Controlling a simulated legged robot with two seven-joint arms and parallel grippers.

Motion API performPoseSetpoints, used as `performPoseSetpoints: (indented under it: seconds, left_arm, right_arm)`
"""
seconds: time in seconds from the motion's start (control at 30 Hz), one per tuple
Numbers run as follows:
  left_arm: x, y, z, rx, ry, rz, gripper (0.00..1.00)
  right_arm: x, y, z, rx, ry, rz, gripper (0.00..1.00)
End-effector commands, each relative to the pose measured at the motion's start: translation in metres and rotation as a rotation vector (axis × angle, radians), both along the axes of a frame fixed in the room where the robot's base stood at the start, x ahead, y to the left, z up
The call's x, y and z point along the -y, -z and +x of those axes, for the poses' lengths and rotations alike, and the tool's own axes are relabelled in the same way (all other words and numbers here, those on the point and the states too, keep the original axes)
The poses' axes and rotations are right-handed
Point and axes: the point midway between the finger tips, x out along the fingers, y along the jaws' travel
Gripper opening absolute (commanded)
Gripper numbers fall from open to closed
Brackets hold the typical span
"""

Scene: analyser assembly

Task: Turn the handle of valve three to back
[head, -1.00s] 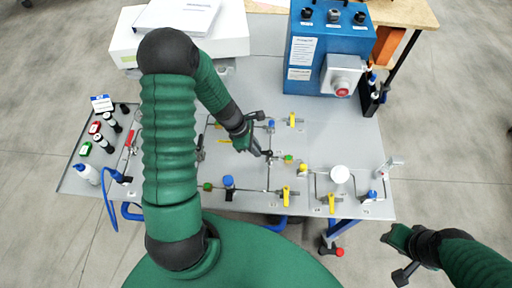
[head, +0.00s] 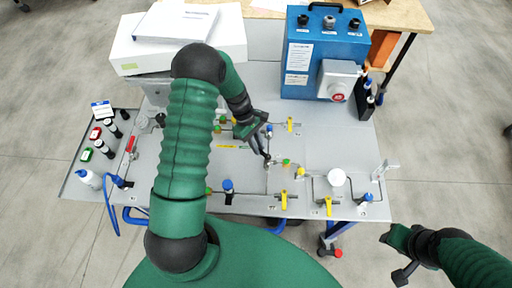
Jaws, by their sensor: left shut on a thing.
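My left gripper (head: 265,156) reaches down to the middle of the grey panel (head: 310,150). Its fingers are shut on a small dark part on the thin pipework, which looks like a valve handle. The fingers largely hide that part, and I cannot read its number or tell which way it points. Yellow valve handles show at the back (head: 290,125), at the front middle (head: 284,199) and at the front right (head: 328,206). My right gripper (head: 393,256) is open and empty, off the panel's front right corner.
A blue box with a red button (head: 338,97) stands at the back right. A white device (head: 185,50) stands at the back left. Small bottles (head: 88,178) stand on a left side tray. A white round part (head: 336,178) rises from the panel's front right.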

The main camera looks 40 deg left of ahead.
Motion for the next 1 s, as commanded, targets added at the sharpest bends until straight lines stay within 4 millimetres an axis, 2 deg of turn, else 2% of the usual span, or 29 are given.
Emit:
performPoseSetpoints:
  seconds: [0.1,0.6,1.0]
  left_arm:
    - [-0.001,-0.001,0.010,0.010,0.109,0.007,0.00]
    - [0.010,-0.001,0.031,0.010,0.580,0.006,0.00]
    - [0.020,-0.002,0.041,0.011,0.855,0.005,0.00]
  right_arm:
    - [0.000,0.002,0.000,0.000,0.000,0.000,0.36]
    - [0.000,0.016,0.000,0.000,0.000,0.000,0.36]
    - [0.000,0.023,0.000,0.000,0.000,0.000,0.36]
